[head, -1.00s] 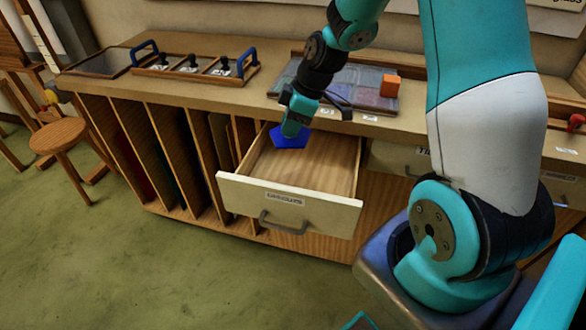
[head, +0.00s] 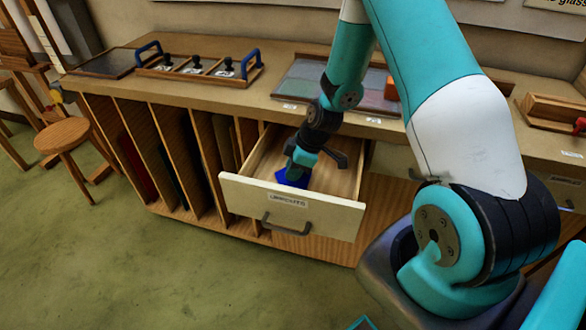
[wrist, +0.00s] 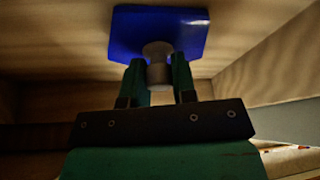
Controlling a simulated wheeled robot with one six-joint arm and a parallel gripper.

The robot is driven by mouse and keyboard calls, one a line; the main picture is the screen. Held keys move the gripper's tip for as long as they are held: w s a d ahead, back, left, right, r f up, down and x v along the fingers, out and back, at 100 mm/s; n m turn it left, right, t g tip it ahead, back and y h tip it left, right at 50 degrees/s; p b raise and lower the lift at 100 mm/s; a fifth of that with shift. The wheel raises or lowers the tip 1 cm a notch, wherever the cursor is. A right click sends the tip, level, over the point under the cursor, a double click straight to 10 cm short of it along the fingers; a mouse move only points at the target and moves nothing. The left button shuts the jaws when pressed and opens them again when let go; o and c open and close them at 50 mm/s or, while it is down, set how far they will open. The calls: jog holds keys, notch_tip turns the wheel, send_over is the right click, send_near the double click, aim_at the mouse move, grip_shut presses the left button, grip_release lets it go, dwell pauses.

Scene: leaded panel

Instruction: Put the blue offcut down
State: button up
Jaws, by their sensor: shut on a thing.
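The blue offcut (head: 292,178) is a flat blue piece inside the open drawer (head: 262,194), low near its front. In the wrist view the blue offcut (wrist: 160,28) has a grey round knob (wrist: 158,66) on it, between my fingers. My gripper (head: 298,166) reaches down into the drawer and is shut on that knob (wrist: 158,80). I cannot tell whether the offcut touches the drawer floor. The drawer front carries a label and a grey handle (head: 285,225).
The worktop above holds a leaded panel (head: 300,80) and a wooden tray of knobbed tools (head: 200,68). Vertical racks with panes (head: 175,150) stand left of the drawer. A round stool (head: 64,135) is at the far left.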

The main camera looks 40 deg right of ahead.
jog(key=o, duration=0.4)
jog(key=shift+f, duration=0.15)
jog(key=shift+c, duration=0.2)
jog(key=o, duration=0.4)
jog(key=shift+o, duration=0.2)
jog(key=shift+d+r, duration=0.1)
jog(key=shift+r, duration=0.4)
jog(key=a+v, duration=0.1)
jog(key=v, duration=1)
jog(key=s+a+r+m+g, duration=0.1)
jog(key=s+a+r, duration=0.55)
jog(key=a, duration=0.25)
jog(key=s+a+r+m+g, duration=0.1)
jog(key=s+a+r, duration=0.4)
jog(key=a+r, duration=0.35)
jog(key=s+a+r+m, duration=0.1)
jog(key=s+a, duration=0.3)
jog(key=s, duration=0.5)
jog(key=shift+a+r+m+g+y, duration=0.2)
jog(key=shift+r+m+g+y, duration=0.1)
jog(key=shift+r, duration=0.3)
